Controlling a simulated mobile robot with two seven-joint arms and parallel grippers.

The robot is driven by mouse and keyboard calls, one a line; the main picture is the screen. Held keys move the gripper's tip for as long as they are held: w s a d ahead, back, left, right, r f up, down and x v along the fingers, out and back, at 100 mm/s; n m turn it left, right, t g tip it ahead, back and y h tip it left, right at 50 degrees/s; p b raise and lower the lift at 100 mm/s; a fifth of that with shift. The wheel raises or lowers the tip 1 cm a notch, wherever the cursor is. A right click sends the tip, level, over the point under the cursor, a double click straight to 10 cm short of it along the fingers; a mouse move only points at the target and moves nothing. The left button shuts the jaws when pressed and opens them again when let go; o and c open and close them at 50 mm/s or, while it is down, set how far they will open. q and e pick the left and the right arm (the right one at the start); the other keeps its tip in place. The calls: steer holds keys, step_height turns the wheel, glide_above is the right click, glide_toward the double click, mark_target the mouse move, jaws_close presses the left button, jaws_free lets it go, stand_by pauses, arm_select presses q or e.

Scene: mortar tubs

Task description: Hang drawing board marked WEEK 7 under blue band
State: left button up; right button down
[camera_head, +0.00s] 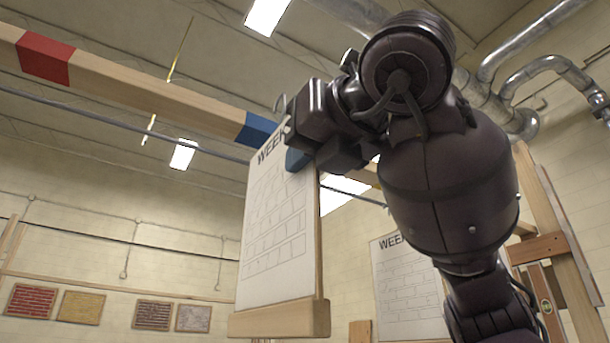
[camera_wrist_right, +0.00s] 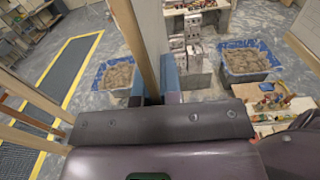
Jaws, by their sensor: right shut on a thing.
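The drawing board (camera_head: 272,235) hangs nearly upright in my right gripper (camera_head: 298,158). It is a white sheet with a brick drawing and a wooden ledge at its foot. Its heading reads "WEEK"; the number is hidden behind my gripper. My right gripper is shut on its upper right edge, also seen in the right wrist view (camera_wrist_right: 160,92). A metal hook (camera_head: 281,104) shows at the board's top. The blue band (camera_head: 257,129) is on the wooden beam (camera_head: 150,92), just behind the board's top in the picture. I cannot tell whether the hook touches the beam.
A red band (camera_head: 45,57) marks the beam farther left. Another "WEEK" board (camera_head: 408,295) stands behind my right arm, its number hidden. In the wrist view, mortar tubs (camera_wrist_right: 92,91) and (camera_wrist_right: 268,53) flank stacked blocks (camera_wrist_right: 195,52) on the floor below.

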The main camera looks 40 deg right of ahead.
steer(key=shift+a+x, duration=0.25)
steer(key=shift+x, duration=0.9)
glide_toward(245, 229)
steer(key=shift+w+d+r, duration=0.3)
steer(key=shift+w+r, duration=0.4)
steer(key=shift+r, duration=0.3)
steer(key=shift+w+d+r, duration=0.25)
steer(key=shift+w+r, duration=0.5)
steer(key=shift+r, duration=0.25)
steer(key=shift+p+x, duration=0.45)
steer(key=shift+x, duration=1.15)
steer(key=shift+p+x, duration=0.45)
steer(key=shift+x, duration=0.85)
steer(key=shift+f+b, duration=0.85)
steer(key=shift+f, duration=0.05)
steer(key=shift+f+b, duration=0.75)
steer(key=shift+f, duration=0.05)
